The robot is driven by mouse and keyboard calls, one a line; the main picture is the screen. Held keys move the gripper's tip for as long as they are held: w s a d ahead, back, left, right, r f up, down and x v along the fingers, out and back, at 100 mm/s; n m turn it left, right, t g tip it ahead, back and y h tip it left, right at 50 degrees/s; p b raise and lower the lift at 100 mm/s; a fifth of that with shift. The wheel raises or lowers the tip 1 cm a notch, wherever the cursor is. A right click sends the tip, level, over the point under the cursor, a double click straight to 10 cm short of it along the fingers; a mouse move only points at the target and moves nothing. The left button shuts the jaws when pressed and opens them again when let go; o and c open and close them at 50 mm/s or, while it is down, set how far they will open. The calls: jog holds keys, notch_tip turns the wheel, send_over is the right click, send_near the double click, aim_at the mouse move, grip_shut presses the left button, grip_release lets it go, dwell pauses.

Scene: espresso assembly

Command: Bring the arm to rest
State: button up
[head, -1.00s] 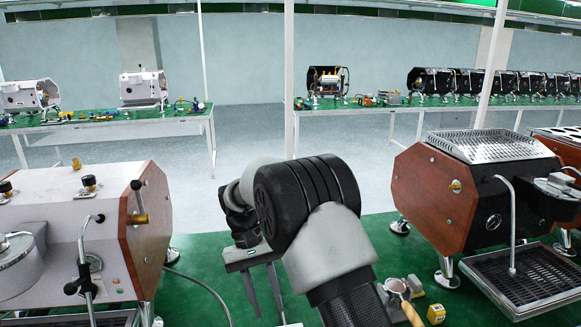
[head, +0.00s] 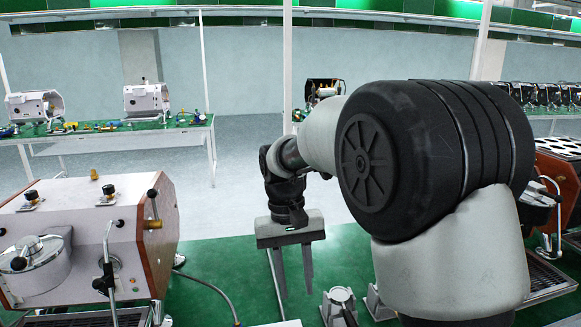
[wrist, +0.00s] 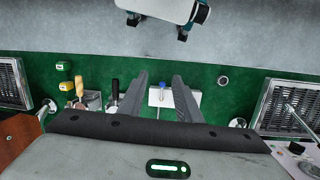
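My gripper (head: 294,285) hangs fingers down over the green bench in the head view, right of the white espresso machine. Its two dark fingers are apart with nothing between them; the wrist view also shows the parted fingers (wrist: 159,76). My large arm joint fills the right half of the head view and hides much of the bench behind it. Whether the fingertips clear the bench is hard to tell, but they touch no object that I can see.
A white machine (head: 80,240) with wooden sides stands left.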

jog(key=s+d+r+t+p, duration=0.3)
jog(key=s+d+r, duration=0.3)
jog(key=s+r, duration=0.3)
jog(key=s+d+r+m+t+y+p, duration=0.1)
jog(key=s+d+r+t+p, duration=0.3)
jog(key=s+d+r, duration=0.3)
notch_tip(320, 180, up, 2)
jog(key=s+p, duration=0.1)
jog(key=s, duration=0.1)
jog(key=shift+s+p, duration=0.3)
jog(key=shift+p, duration=0.05)
jog(key=shift+a+r, duration=0.1)
